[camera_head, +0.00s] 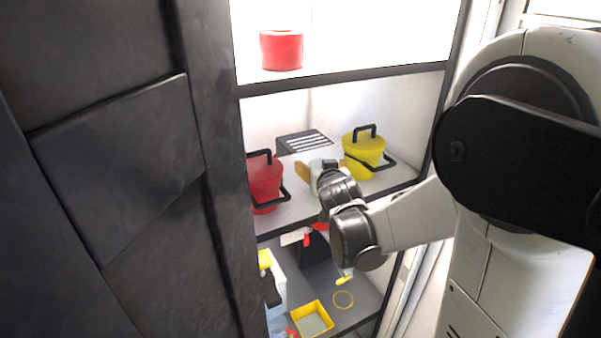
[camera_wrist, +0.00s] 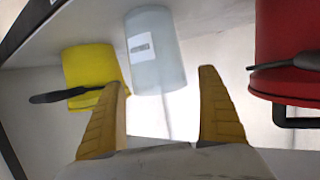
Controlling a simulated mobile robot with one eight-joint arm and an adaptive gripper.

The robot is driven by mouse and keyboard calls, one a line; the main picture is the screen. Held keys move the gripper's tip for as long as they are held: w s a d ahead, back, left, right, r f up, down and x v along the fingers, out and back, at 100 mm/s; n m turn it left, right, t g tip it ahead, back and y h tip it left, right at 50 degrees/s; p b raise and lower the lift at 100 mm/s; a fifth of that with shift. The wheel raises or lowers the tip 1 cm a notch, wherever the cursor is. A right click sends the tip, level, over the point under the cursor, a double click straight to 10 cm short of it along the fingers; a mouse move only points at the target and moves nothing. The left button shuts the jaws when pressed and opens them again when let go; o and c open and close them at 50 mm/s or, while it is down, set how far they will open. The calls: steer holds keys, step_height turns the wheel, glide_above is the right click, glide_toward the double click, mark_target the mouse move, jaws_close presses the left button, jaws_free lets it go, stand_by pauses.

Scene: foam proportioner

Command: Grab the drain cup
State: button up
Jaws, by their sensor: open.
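A pale, translucent cup with a small white label, which looks like the drain cup, is in the upper middle of the wrist view (camera_wrist: 157,62). In the head view, a small whitish part of it (camera_head: 316,166) shows on the middle shelf, mostly hidden behind my gripper. My gripper (camera_wrist: 163,78) is open, with its two yellowish fingers spread wide. The cup lies ahead of the gap between the fingertips, nearer the left finger in the wrist view. No contact between cup and fingers is clear. In the head view my gripper (camera_head: 322,172) reaches in over the shelf.
A red pot (camera_head: 265,181) with black handles stands left of the cup, a yellow pot (camera_head: 364,152) right. A dark slotted box (camera_head: 304,142) is behind. A red container (camera_head: 281,50) is on the shelf above; a yellow tray (camera_head: 311,320) is below. A dark cabinet front fills the left.

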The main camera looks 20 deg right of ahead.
steer(key=shift+w+d, duration=0.1)
steer(key=shift+w, duration=0.15)
steer(key=shift+s, duration=0.15)
steer(key=c, duration=1.3)
steer(key=shift+r, duration=0.1)
